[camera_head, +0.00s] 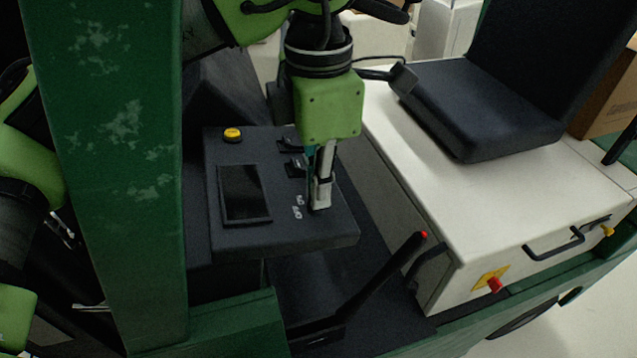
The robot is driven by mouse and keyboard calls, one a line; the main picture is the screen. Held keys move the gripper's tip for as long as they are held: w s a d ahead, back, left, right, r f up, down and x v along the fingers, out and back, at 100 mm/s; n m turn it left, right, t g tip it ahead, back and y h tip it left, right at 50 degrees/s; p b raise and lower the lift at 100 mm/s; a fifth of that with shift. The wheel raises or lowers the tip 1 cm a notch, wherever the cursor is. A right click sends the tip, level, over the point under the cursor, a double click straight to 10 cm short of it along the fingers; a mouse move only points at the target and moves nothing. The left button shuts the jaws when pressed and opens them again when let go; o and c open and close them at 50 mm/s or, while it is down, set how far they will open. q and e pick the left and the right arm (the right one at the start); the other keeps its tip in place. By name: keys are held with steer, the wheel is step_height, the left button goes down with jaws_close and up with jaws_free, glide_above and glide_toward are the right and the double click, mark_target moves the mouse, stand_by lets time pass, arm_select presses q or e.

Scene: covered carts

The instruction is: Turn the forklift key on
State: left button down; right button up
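The forklift's dark control panel (240,240) stands left of centre, with a flat screen (243,194) and a yellow button (232,135) on it. My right gripper is not in view.
A green post (110,180) rises left of the panel. Small black levers (292,167) sit beside the gripper. A black lever with a red tip (385,275) stands in front. The black seat (485,105) is on the white housing (450,190) at right, with a red knob (495,285).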

arm_select(q)
steer(key=shift+f, duration=0.1)
steer(key=m+b, duration=0.1)
steer(key=m, duration=0.2)
steer(key=shift+g, duration=0.3)
steer(key=m, duration=0.2)
steer(key=shift+w+m+g, duration=0.1)
steer(key=shift+m+g, duration=0.2)
steer(key=m, duration=0.3)
steer(key=shift+g+p, duration=0.3)
steer(key=shift+w+m+g+p, duration=0.1)
steer(key=shift+m+g+p, duration=0.3)
steer(key=shift+m, duration=1.1)
steer(key=shift+y, duration=0.3)
steer(key=c, duration=2.2)
jaws_free()
steer(key=shift+c, duration=0.2)
